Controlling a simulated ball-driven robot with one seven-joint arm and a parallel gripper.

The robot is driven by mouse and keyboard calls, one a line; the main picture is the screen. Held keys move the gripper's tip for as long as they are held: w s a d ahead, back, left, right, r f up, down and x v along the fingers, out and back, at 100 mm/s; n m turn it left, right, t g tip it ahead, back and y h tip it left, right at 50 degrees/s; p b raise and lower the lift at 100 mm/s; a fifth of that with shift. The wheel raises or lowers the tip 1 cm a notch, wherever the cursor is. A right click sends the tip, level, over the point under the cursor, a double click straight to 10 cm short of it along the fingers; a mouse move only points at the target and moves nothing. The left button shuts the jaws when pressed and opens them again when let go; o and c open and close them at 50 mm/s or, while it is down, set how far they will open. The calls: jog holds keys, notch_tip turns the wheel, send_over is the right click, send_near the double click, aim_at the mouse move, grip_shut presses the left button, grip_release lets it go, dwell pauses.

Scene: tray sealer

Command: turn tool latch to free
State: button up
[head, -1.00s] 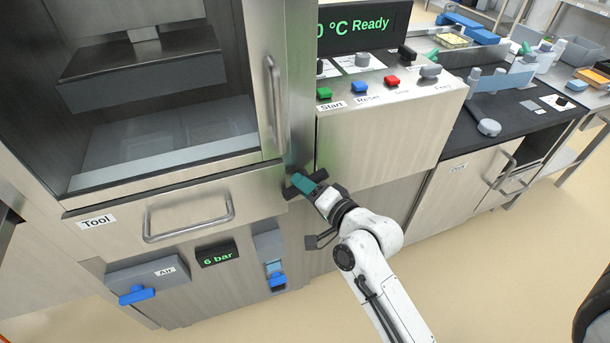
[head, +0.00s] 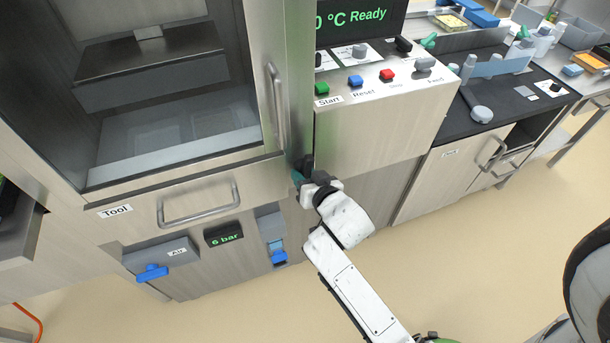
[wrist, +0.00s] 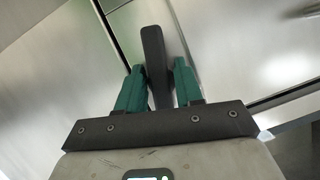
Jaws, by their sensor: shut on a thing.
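The tool latch is a dark flat lever (wrist: 155,62) in the wrist view, standing between the two teal fingers of my gripper (wrist: 158,85). My gripper is shut on it. In the head view my gripper (head: 299,176) is at the right end of the tool drawer (head: 150,212), below the door's lower right corner. The lever (head: 307,163) shows there as a small dark upright piece beside the fingers. The latch's base is hidden, and I cannot read any marking for its position.
The drawer has a bar handle (head: 200,210). The door handle (head: 275,105) is above my gripper. A button panel (head: 375,100) juts out to the upper right. The blue air valve (head: 152,272) and the pressure display (head: 223,234) are lower left. The floor in front is clear.

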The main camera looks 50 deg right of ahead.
jog(key=shift+n+g+h+b, duration=0.4)
jog(key=shift+n+b, duration=0.2)
jog(key=shift+n, duration=0.2)
jog(key=o, duration=0.8)
jog(key=v, duration=1)
jog(key=shift+s+a+b, duration=0.3)
